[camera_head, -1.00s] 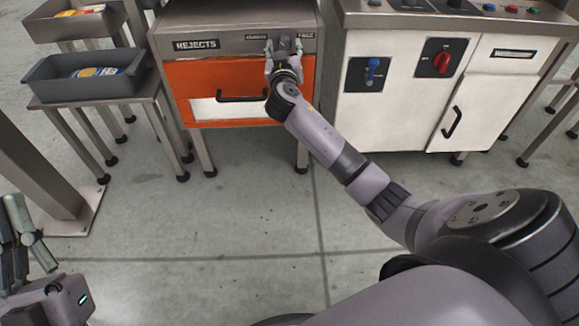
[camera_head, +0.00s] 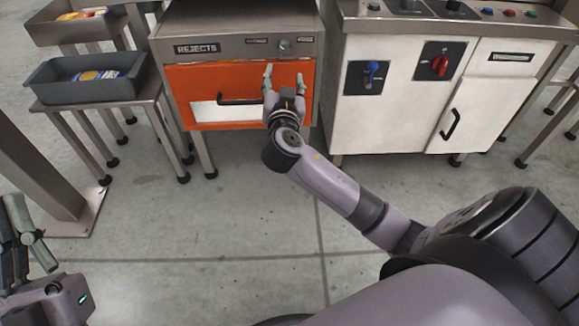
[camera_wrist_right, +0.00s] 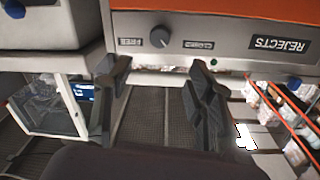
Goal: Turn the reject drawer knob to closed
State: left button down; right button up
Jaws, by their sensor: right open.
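A black drawer handle (camera_head: 240,100) sits left of my right gripper. A white cabinet (camera_head: 400,110) with a blue switch (camera_head: 371,72) and a red switch (camera_head: 440,66) stands to the right. Grey trays (camera_head: 85,80) stand on stands at left. The floor in front is clear.

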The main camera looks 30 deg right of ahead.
jog(key=p+v, duration=0.2)
jog(key=v, duration=0.3)
notch_tip(320, 180, down, 11)
jog(key=w+a+n+g+y+p, duration=0.1)
jog(key=n+g+y+p, duration=0.3)
jog(key=p, duration=0.4)
jog(key=s+a+f+n+g+y+p, duration=0.1)
jog(key=s+f+n+p, duration=0.1)
jog(key=f, duration=0.4)
jog(key=s+a+f+n+g+y+p, duration=0.1)
jog(key=s+f+n+p, duration=0.1)
jog(key=s+f+p, duration=0.3)
jog(key=shift+s+f+n+g+p, duration=0.25)
jog(key=shift+f+n+g+p, duration=0.05)
jog(key=shift+f+g+p, duration=0.15)
